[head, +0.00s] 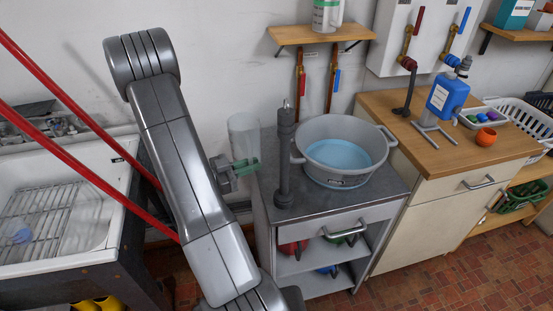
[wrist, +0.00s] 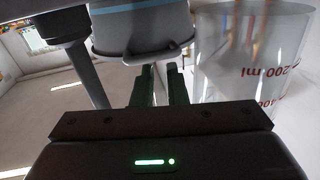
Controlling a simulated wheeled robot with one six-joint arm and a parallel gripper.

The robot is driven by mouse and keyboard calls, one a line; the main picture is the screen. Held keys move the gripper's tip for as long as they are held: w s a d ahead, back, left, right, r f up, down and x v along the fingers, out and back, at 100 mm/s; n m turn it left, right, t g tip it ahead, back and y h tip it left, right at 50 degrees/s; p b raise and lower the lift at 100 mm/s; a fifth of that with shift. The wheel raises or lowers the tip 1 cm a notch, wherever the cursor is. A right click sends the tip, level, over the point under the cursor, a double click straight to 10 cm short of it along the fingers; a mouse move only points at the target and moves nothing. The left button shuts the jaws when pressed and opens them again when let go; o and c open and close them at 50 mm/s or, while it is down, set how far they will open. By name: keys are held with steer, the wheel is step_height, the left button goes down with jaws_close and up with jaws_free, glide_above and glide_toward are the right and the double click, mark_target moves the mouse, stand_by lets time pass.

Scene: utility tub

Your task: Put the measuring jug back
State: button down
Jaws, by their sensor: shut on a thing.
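The measuring jug (head: 243,134) is clear and shows just left of the grey tub in the head view. In the wrist view the jug (wrist: 250,55) fills the upper right, with red millilitre marks that read upside down. My gripper (head: 246,166) has green fingers, at the jug's lower part in the head view. In the wrist view my gripper (wrist: 162,85) is nearly closed beside the jug's wall. It is shut on the jug; the exact part gripped is hard to make out. The jug seems upright in the head view.
A grey tub (head: 322,131) with blue water stands on the grey-topped cabinet (head: 348,197), by a dark upright post (head: 285,160). A wooden shelf (head: 290,36) above holds a white container (head: 327,14).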

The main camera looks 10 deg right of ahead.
steer(key=x, duration=0.5)
steer(key=d, duration=0.2)
steer(key=d+f+p, duration=0.1)
steer(key=shift+w+d+f, duration=0.1)
steer(key=shift+w+d, duration=0.2)
steer(key=shift+w, duration=0.1)
steer(key=shift+w+a+f, duration=0.1)
steer(key=shift+f, duration=0.05)
steer(key=shift+f, duration=0.25)
steer(key=c, duration=1.5)
jaws_free()
steer(key=shift+r, duration=0.1)
steer(key=shift+o, duration=0.2)
